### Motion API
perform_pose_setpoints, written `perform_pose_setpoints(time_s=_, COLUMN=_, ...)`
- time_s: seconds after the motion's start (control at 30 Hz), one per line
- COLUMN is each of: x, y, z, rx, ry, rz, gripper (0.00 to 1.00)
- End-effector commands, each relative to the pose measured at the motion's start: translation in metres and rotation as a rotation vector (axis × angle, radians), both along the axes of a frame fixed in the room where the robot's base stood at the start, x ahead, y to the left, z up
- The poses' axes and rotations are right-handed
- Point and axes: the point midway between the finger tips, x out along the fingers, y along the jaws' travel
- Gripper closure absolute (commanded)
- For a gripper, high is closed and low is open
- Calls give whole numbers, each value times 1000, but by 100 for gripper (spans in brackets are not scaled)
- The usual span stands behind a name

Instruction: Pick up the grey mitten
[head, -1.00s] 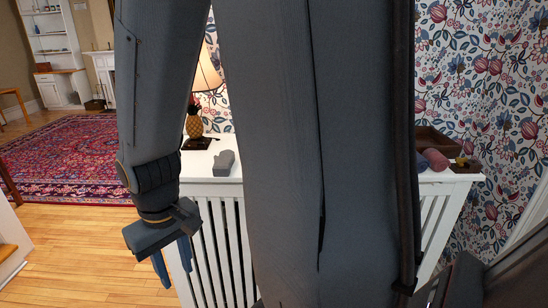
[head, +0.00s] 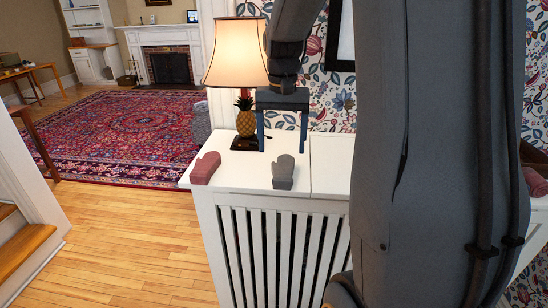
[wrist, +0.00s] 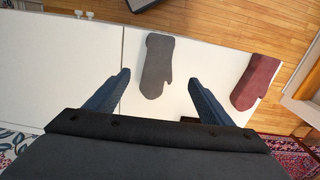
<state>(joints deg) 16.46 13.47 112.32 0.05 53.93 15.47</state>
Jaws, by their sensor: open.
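The grey mitten (head: 284,171) lies on the white slatted cabinet top (head: 240,182), near its front edge. My gripper (head: 283,148) is open and empty above and a little behind the mitten, pointing down. In the wrist view the grey mitten (wrist: 157,65) lies ahead of and between the two spread fingertips (wrist: 158,78), not touched by them as far as I can see. A dusty red mitten (head: 205,167) lies to the left of the grey one; it also shows at the right in the wrist view (wrist: 256,82).
A lit lamp with a pineapple base (head: 246,118) stands on the cabinet behind the mittens. A rolled reddish cloth (head: 536,182) is at the far right. Wooden floor (head: 140,240) and a patterned rug (head: 125,130) are to the left.

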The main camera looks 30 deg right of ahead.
Motion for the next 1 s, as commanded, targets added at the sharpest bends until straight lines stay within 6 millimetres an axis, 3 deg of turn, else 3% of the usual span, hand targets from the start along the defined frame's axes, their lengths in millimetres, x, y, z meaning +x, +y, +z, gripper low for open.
perform_pose_setpoints(time_s=0.17, x=4, y=-10, z=-2, rx=2, ry=7, rz=-34, gripper=25)
perform_pose_setpoints(time_s=0.7, x=1, y=-11, z=-65, rx=1, ry=6, rz=-32, gripper=25)
perform_pose_setpoints(time_s=1.0, x=2, y=-10, z=-70, rx=1, ry=3, rz=-31, gripper=25)
